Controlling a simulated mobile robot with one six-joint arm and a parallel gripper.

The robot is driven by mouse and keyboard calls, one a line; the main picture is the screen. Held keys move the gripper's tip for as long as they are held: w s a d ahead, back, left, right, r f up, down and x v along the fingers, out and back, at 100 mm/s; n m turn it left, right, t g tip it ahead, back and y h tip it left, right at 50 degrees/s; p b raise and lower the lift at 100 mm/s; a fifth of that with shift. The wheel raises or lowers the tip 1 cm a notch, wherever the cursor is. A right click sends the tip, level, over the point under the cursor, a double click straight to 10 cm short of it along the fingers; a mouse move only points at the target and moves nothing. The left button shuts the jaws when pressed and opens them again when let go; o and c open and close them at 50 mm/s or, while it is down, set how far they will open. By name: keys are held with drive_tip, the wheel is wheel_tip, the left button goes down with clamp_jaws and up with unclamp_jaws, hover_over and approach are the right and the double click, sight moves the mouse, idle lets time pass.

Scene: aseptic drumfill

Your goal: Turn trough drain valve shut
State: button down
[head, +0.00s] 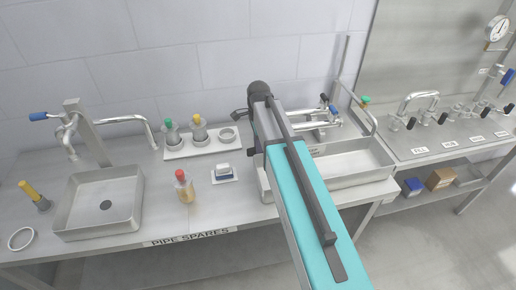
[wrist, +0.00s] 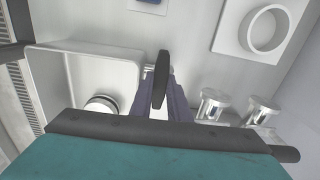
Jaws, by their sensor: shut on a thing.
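The trough drain valve shows in the wrist view as a black lever handle (wrist: 162,72) standing beside the outer wall of the trough (wrist: 84,53). A short metal stem appears to join it at the trough side. My gripper (wrist: 163,98) is shut on this handle, with a dark purple-grey finger on either side of it. In the head view the long steel trough (head: 357,163) is partly hidden behind my teal arm, and the valve and the fingertips cannot be made out there. A round drain fitting (wrist: 101,105) lies inside the trough.
A steel sink (head: 130,205) is at the left. A red-topped bottle (head: 184,187), a blue-and-white block (head: 224,174) and a tray (head: 178,151) with two capped flasks stand between sink and trough. Taps rise behind the trough. A ring (wrist: 265,30) and metal cylinders (wrist: 212,104) are near my gripper.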

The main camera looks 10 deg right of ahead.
idle(0.5)
drive_tip(key=c, duration=1.7)
unclamp_jaws()
drive_tip(key=shift+r, duration=0.1)
drive_tip(key=shift+w+r+p, duration=0.1)
drive_tip(key=shift+r+p, duration=2.25)
drive_tip(key=shift+r, duration=1.6)
